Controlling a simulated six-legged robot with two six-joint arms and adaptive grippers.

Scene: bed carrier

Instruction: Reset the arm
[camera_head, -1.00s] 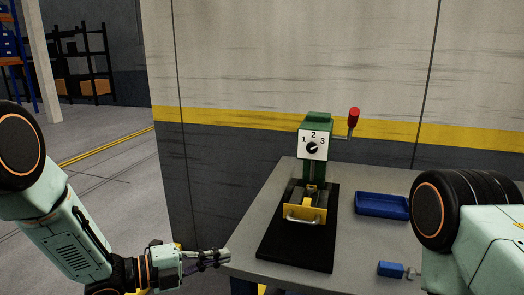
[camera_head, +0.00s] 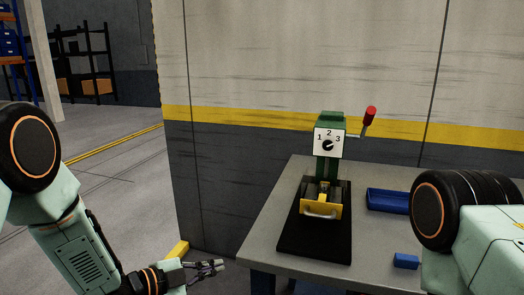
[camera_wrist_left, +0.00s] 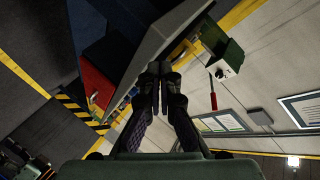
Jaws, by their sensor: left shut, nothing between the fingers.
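My left gripper (camera_head: 208,267) is shut and empty, low at the left of the table (camera_head: 262,248) and apart from its edge. In the left wrist view its closed fingers (camera_wrist_left: 161,78) point toward the table. My right arm shows at the right edge of the head view, but its gripper is out of view. On the table stands a green machine (camera_head: 327,165) with a dial numbered 1 to 3, a red-handled lever (camera_head: 370,116) and a yellow part with a handle (camera_head: 322,211) on a black base (camera_head: 316,247).
A blue tray (camera_head: 386,200) and a small blue block (camera_head: 405,261) are on the table's right side, the tray partly hidden by my right arm. A wall with a yellow stripe (camera_head: 250,124) stands behind. Floor to the left is open, with shelves (camera_head: 90,62) far back.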

